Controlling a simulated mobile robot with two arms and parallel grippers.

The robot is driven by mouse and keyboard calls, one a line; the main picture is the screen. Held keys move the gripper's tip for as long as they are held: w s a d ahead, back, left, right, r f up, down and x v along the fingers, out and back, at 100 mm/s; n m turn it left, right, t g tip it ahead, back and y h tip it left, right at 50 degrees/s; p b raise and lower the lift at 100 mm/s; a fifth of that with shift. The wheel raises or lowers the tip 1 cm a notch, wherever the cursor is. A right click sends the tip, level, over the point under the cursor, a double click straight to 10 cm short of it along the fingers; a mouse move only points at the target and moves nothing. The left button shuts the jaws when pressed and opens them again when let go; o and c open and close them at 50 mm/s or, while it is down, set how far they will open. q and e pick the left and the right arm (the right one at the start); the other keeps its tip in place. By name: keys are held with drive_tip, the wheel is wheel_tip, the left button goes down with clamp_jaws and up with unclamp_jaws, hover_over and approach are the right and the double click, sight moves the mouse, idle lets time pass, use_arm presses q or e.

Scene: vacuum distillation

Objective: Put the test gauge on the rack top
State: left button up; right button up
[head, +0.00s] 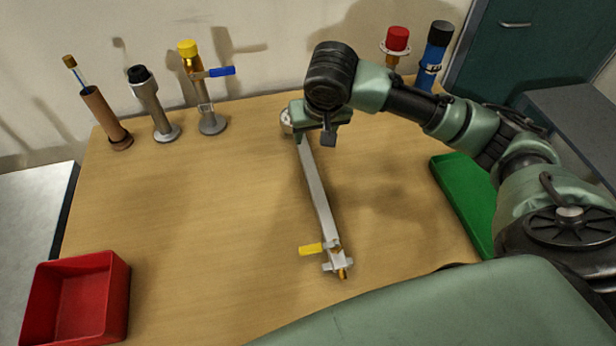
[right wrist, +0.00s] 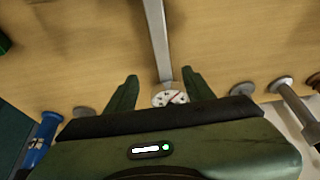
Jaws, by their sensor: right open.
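The test gauge appears to be the round white dial (head: 287,119) at the far end of a long grey bar (head: 317,196) on the table; it also shows in the right wrist view (right wrist: 171,98). My right gripper (head: 309,124) is at that far end and partly hides the dial in the head view. In the right wrist view its two fingers (right wrist: 160,76) are apart, one on each side of the dial and bar end. I cannot tell whether they touch it. A valve with a yellow handle (head: 311,249) is at the bar's near end. I cannot identify the rack top. My left gripper is out of view.
A brown tube (head: 106,118), a black-capped fitting (head: 150,105) and a yellow-capped fitting with a blue handle (head: 203,92) stand back left. A red-capped piece (head: 396,41) and blue bottle (head: 434,55) stand back right. A red bin (head: 118,290) is front left, a green tray (head: 463,195) right.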

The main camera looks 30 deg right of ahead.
drive_tip(key=b, duration=0.3)
approach(308, 159)
drive_tip(key=shift+d+f, duration=0.2)
drive_tip(key=shift+f, duration=0.35)
drive_tip(key=p+x, duration=0.1)
drive_tip(key=x, duration=0.6)
drive_tip(key=shift+w+a+f, duration=0.15)
drive_tip(key=shift+w+f, duration=0.05)
clamp_jaws()
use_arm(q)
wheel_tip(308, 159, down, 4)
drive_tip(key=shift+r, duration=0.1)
use_arm(e)
drive_tip(key=shift+w+r, duration=0.1)
drive_tip(key=shift+r, duration=0.05)
